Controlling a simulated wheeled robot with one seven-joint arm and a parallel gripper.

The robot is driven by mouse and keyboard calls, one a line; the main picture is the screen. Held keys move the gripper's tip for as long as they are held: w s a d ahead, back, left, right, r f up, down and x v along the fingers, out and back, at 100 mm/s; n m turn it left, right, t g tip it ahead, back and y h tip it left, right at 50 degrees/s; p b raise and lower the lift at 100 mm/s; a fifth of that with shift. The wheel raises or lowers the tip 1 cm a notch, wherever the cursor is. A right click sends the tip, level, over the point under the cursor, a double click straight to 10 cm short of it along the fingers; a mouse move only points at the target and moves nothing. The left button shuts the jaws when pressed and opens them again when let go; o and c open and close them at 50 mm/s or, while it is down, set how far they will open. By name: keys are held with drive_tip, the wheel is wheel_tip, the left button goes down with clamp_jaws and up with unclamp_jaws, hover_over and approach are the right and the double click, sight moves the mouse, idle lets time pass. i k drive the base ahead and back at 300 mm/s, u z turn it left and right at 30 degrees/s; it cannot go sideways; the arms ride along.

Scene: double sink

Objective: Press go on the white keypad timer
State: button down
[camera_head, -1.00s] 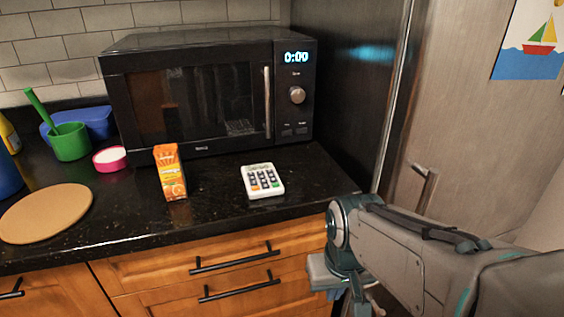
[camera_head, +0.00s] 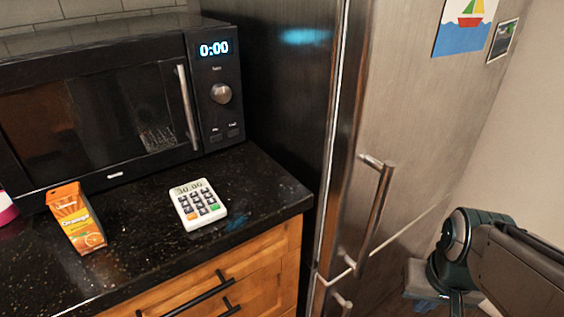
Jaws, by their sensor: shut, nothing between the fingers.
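The white keypad timer (camera_head: 201,205) lies flat on the black counter, in front of the microwave and near the counter's right end. Below are rows of dark keys, an orange key at the lower left and a green key at the lower right. Key labels are too small to read. Nothing touches the timer. My arm shows at the lower right, well to the right of the timer and apart from it. My gripper's fingers cannot be seen.
A black microwave (camera_head: 218,135) with a 0:00 display stands behind the timer. An orange juice carton (camera_head: 77,218) stands to its left. A steel fridge with a handle (camera_head: 376,220) rises at the right. Drawers with black handles are below. The counter around the timer is clear.

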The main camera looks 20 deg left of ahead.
sight(216, 207)
drive_tip(key=z, duration=0.05)
drive_tip(key=k, duration=0.95)
drive_tip(key=u, duration=1.1)
drive_tip(key=i, duration=0.5)
